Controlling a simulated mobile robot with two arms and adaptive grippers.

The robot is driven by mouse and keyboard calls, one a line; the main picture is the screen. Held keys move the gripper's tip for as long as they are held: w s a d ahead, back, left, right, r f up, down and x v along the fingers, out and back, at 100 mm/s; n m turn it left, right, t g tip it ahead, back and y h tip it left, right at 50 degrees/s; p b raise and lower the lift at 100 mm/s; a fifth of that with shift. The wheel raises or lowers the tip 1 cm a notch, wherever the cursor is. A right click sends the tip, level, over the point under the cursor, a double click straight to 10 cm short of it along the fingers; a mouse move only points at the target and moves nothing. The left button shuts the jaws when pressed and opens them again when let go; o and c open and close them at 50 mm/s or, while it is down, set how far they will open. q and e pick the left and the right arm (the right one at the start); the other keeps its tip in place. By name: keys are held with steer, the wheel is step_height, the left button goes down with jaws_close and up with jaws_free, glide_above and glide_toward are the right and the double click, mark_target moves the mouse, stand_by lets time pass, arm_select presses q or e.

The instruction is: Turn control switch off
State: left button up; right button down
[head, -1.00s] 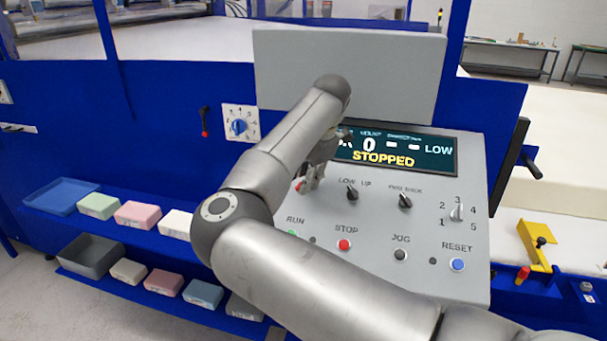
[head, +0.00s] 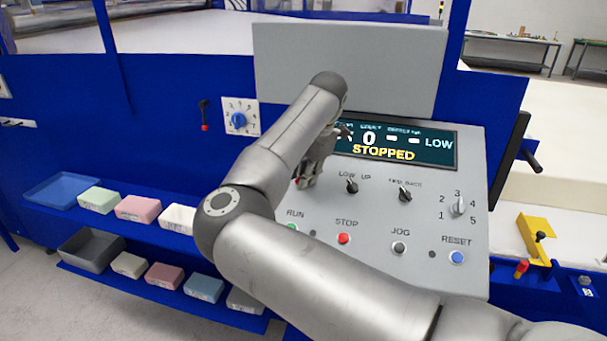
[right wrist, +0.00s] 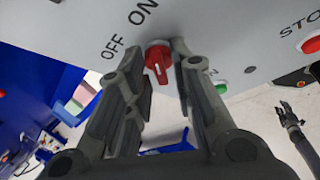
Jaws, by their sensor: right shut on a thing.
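The red control switch (right wrist: 158,58) is a small rotary knob on the grey panel, between the fingertips of my right gripper (right wrist: 160,48) in the right wrist view. The labels OFF and ON are printed beside it. My right gripper is shut on the switch, one finger on each side. In the head view my right gripper (head: 306,178) is at the panel's left part, and my forearm and fingers hide most of the switch. A dark gripper, seemingly my left one (right wrist: 292,106), hangs apart from the panel in the right wrist view; its jaw state is unclear.
The control panel (head: 420,265) has a display (head: 400,148) reading STOPPED, a red STOP button (head: 344,238), a JOG button (head: 399,248), a blue RESET button (head: 456,257) and black selectors close by. Shelves with foam blocks (head: 138,208) lie at the left.

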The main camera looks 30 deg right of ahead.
steer(key=shift+w+n+g+b, duration=0.15)
steer(key=shift+n+g+b, duration=0.35)
steer(key=shift+n+b, duration=0.55)
steer(key=n+g+h, duration=0.1)
steer(key=n, duration=0.2)
steer(key=shift+w+r+n, duration=0.1)
steer(key=shift+n, duration=0.15)
steer(key=n+g, duration=0.1)
steer(key=n, duration=0.1)
steer(key=n+h, duration=0.1)
steer(key=n, duration=0.1)
steer(key=shift+w+a+g+b, duration=0.1)
steer(key=shift+a+g+b, duration=0.05)
steer(key=shift+g+b, duration=0.2)
steer(key=shift+w+a+n+g+h, duration=0.1)
steer(key=shift+n+g+h, duration=0.1)
steer(key=shift+n+h, duration=0.6)
steer(key=shift+a+n+g+h, duration=0.15)
steer(key=shift+n+h, duration=0.15)
steer(key=shift+n, duration=1)
steer(key=c, duration=1.6)
jaws_free()
steer(key=shift+o, duration=0.2)
steer(key=shift+d, duration=0.1)
